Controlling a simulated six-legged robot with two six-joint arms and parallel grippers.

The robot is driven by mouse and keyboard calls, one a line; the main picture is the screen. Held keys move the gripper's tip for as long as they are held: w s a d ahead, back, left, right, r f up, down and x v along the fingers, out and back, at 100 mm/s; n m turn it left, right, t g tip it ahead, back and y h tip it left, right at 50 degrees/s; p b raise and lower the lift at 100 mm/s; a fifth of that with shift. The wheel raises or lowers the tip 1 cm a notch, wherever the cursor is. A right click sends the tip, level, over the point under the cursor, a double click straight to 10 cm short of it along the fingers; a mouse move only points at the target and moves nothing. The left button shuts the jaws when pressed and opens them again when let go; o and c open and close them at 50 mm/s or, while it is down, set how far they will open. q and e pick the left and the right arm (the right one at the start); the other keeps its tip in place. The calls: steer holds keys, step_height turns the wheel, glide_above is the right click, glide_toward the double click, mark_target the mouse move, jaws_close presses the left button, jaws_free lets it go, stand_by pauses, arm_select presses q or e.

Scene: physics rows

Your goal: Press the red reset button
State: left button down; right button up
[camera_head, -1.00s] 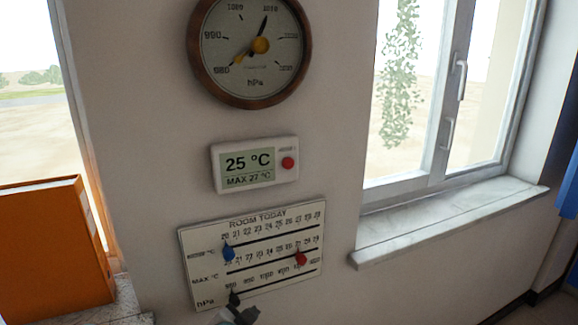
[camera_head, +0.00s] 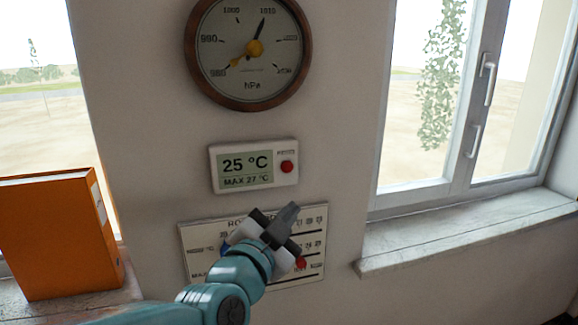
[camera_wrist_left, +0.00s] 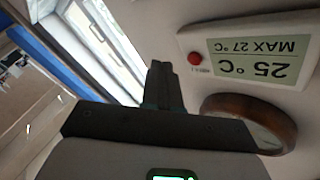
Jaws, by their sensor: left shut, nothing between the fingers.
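The red reset button (camera_head: 287,167) is on the right side of a white wall thermometer (camera_head: 213,171), whose display reads 25 °C and MAX 27 °C. My left gripper (camera_head: 290,211) is shut and empty, below the button and in front of the room chart. In the left wrist view the thermometer appears upside down, with the red button (camera_wrist_left: 194,58) at its left end. The shut fingertips (camera_wrist_left: 161,68) show to the left of and a little below the button there, apart from it in the picture. My right gripper is not in view.
A round barometer (camera_head: 250,90) hangs above. An orange binder (camera_head: 55,235) stands left. A windowed recess with a sill (camera_head: 450,240) is right.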

mark_target(287, 167)
arm_select(q)
steer(key=s+d+r+m+h, duration=0.1)
steer(key=s+d+r, duration=0.2)
steer(key=r, duration=0.1)
steer(key=shift+s+r+h, duration=0.2)
steer(key=shift+r+h, duration=0.1)
steer(key=shift+r, duration=0.1)
steer(key=shift+a, duration=0.15)
steer(key=shift+w+a, duration=0.45)
steer(key=shift+w, duration=0.95)
steer(key=shift+w+a, duration=0.4)
steer(key=shift+w, duration=1)
steer(key=shift+w+a, duration=0.45)
steer(key=shift+w, duration=0.95)
steer(key=shift+w, duration=0.15)
steer(key=shift+w+a, duration=0.1)
steer(key=shift+w, duration=0.2)
